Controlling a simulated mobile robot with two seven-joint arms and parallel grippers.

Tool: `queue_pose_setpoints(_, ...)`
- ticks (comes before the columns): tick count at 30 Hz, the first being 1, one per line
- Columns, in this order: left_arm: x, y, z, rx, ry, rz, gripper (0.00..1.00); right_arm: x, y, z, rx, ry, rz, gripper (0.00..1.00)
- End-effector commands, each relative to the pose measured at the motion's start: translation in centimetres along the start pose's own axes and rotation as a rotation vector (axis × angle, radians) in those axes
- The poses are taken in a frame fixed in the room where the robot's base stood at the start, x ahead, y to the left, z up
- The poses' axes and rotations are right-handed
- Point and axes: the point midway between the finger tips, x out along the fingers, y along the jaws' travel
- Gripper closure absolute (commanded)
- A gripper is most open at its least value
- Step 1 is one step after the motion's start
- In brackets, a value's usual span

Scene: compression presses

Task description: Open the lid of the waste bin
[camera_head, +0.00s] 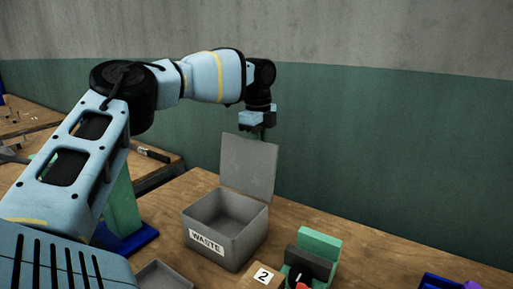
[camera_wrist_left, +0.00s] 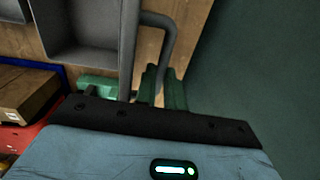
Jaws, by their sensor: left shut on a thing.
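The grey waste bin (camera_head: 208,243), with a white WASTE label, stands on the wooden table. Its lid (camera_head: 248,168) stands up at the bin's back edge, and the bin's inside is exposed and looks empty. My left gripper (camera_head: 261,132) is at the top of the raised lid, on its far side. In the left wrist view its green fingers (camera_wrist_left: 164,88) are shut on the lid's grey handle (camera_wrist_left: 172,40); the lid (camera_wrist_left: 129,50) shows nearly edge-on, with the bin (camera_wrist_left: 80,57) beyond. The fingertips are partly hidden in the head view. My right gripper is not in view.
A green and grey press (camera_head: 318,243) and a block labelled 2 (camera_head: 263,276) stand right of the bin. A green post on a blue base (camera_head: 138,241) is to the left. A grey tray (camera_head: 165,274) lies in front. A wall (camera_head: 400,150) rises behind the table.

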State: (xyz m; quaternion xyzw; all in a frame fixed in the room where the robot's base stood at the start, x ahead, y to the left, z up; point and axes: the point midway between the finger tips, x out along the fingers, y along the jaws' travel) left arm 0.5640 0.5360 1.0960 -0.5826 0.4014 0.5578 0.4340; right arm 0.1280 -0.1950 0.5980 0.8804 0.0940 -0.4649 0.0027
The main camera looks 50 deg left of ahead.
Motion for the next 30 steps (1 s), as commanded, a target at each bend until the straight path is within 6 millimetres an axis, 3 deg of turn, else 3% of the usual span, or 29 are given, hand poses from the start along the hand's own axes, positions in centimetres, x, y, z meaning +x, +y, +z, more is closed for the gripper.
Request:
queue_pose_setpoints(3, 0.75, -0.46, 0.05, 0.0, -0.005, 0.002, 1.0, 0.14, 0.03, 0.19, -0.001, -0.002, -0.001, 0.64)
queue_pose_setpoints(20, 0.72, -0.98, 0.18, -0.002, -0.008, -0.01, 1.0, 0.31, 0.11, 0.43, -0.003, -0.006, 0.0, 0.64)
queue_pose_setpoints(21, 0.71, -0.98, 0.18, -0.002, -0.008, -0.01, 0.86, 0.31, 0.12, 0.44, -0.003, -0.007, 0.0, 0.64)
queue_pose_setpoints(25, 0.65, -0.97, 0.14, -0.002, -0.006, -0.01, 0.69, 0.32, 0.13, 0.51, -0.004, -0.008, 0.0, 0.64)
queue_pose_setpoints(30, 0.55, -0.94, 0.1, -0.002, -0.004, -0.01, 0.68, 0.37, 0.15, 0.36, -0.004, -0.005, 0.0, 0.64)
